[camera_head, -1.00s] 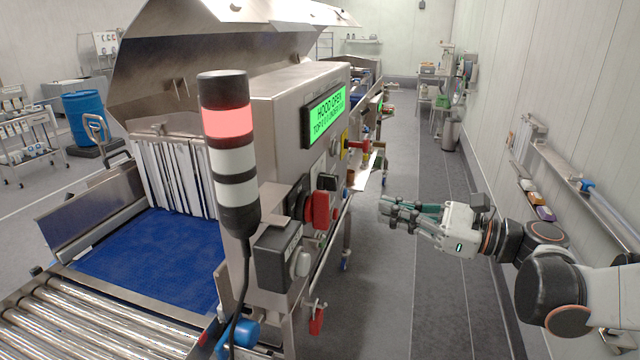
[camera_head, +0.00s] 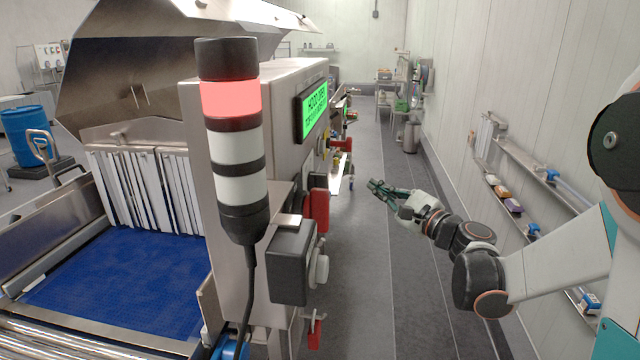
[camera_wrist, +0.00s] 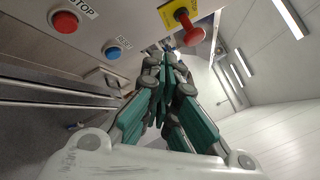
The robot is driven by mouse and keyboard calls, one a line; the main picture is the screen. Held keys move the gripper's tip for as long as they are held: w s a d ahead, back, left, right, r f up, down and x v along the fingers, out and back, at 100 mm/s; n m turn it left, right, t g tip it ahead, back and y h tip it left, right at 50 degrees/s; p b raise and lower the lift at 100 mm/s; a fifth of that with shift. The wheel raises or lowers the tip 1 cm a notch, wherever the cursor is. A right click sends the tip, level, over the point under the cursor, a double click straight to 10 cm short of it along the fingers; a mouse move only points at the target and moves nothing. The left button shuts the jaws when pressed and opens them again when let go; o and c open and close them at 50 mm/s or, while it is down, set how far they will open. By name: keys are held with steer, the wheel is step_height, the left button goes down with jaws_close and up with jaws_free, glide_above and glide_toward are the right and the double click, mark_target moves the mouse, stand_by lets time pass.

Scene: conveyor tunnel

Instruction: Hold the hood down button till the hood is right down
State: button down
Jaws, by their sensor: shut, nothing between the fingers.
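The steel hood (camera_head: 150,60) stands raised over the tunnel mouth at the left of the head view. The green display (camera_head: 314,108) on the cabinet's side has text that seems to begin "HOOD OPEN". I cannot make out a hood down button in either view. The wrist view shows a red button (camera_wrist: 65,21) labelled "STOP", a blue button (camera_wrist: 112,53) with a small label, and a red knob on a yellow plate (camera_wrist: 188,26). My gripper (camera_head: 374,188) is shut and empty, out in the aisle to the right of the panel and touching nothing.
A stack light (camera_head: 232,140) with a red lit section stands in front of the cabinet. A dark box (camera_head: 292,262) juts out below it. White strip curtains (camera_head: 150,190) hang over the blue belt (camera_head: 120,280). A wall shelf (camera_head: 520,160) runs along the right; the aisle floor is clear.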

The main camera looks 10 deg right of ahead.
steer(key=shift+a, duration=0.1)
steer(key=w+a, duration=0.2)
steer(key=a, duration=0.6)
steer(key=shift+w, duration=0.35)
steer(key=shift+a, duration=0.2)
stand_by(1.1)
steer(key=shift+w+a, duration=0.15)
steer(key=shift+a, duration=0.15)
